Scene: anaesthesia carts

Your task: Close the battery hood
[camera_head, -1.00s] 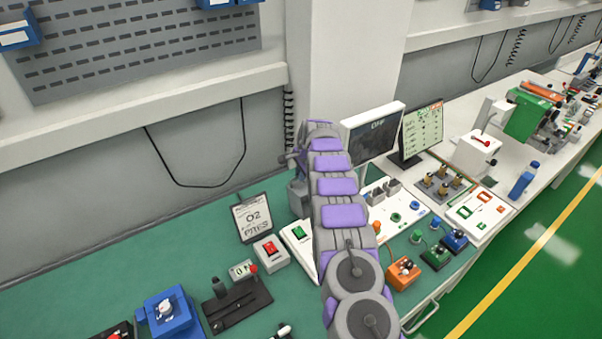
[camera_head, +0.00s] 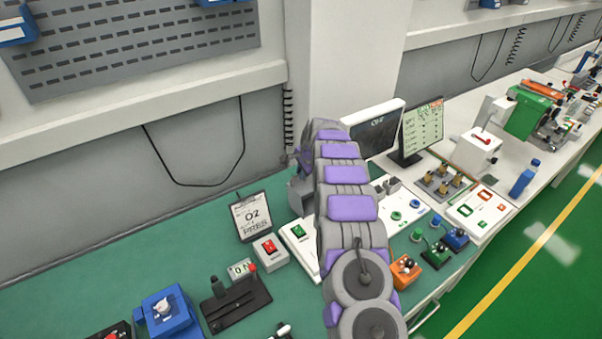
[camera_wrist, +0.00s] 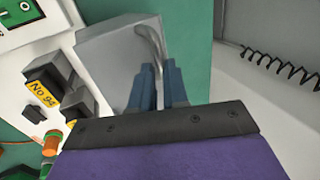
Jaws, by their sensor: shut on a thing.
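The battery hood looks to be the plain grey box-like cover (camera_wrist: 110,50) with a curved metal handle (camera_wrist: 152,40) in the wrist view. My gripper (camera_wrist: 160,72) has blue fingers, which are close together around the lower end of that handle. The fingertips hide part of the grip. In the head view a grey box (camera_head: 299,197) stands on the green bench just left of my arm, partly covered by it. The fingers are hidden there behind my arm. How far the hood is open cannot be told.
A white panel with green and red switches (camera_head: 300,236) and an O2 clipboard (camera_head: 251,216) stand left of my arm. Monitors (camera_head: 374,128) and small coloured controls (camera_head: 405,270) stand to its right. The wall pillar (camera_head: 345,60) rises close behind.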

